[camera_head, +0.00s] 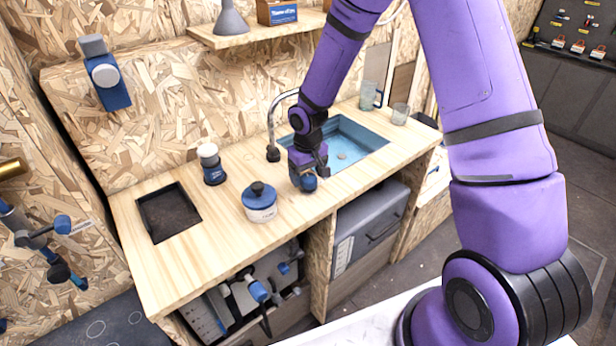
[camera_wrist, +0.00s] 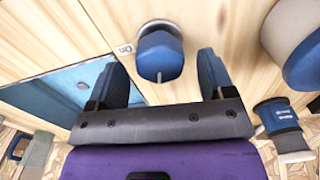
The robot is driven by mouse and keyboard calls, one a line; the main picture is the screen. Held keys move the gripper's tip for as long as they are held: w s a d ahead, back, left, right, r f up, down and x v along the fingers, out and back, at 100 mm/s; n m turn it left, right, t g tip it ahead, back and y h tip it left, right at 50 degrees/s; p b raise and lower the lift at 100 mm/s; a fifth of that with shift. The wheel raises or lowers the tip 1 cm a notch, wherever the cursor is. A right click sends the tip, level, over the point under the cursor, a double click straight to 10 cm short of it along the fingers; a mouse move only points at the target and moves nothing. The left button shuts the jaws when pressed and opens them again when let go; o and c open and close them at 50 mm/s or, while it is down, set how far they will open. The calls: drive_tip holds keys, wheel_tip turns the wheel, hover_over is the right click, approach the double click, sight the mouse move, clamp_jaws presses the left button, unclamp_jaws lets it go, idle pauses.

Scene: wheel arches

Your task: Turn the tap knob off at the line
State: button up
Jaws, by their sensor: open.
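The tap knob (camera_wrist: 160,57) is blue with a grey round base and stands on the wooden counter (camera_wrist: 200,22) in the wrist view. A pale line shows on its near edge, and small dark lettering is beside its base on the left. My gripper (camera_wrist: 162,64) is open, its two blue fingers on either side of the knob, with a visible gap on each side. In the head view my gripper (camera_head: 308,178) is low over the counter in front of the sink (camera_head: 372,136). It largely hides the knob there.
The curved tap spout (camera_head: 271,128) stands left of my gripper. A blue-lidded pot (camera_head: 260,203) and a white-topped blue container (camera_head: 211,164) are on the counter to the left. Two cups, one a mug (camera_head: 369,95), stand behind the sink. The counter's front edge is close.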

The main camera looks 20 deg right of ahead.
sight(308, 177)
drive_tip(key=shift+f, duration=0.55)
drive_tip(key=c, duration=0.9)
drive_tip(key=shift+n, duration=1.9)
drive_tip(key=o, duration=0.9)
wheel_tip(308, 177, up, 11)
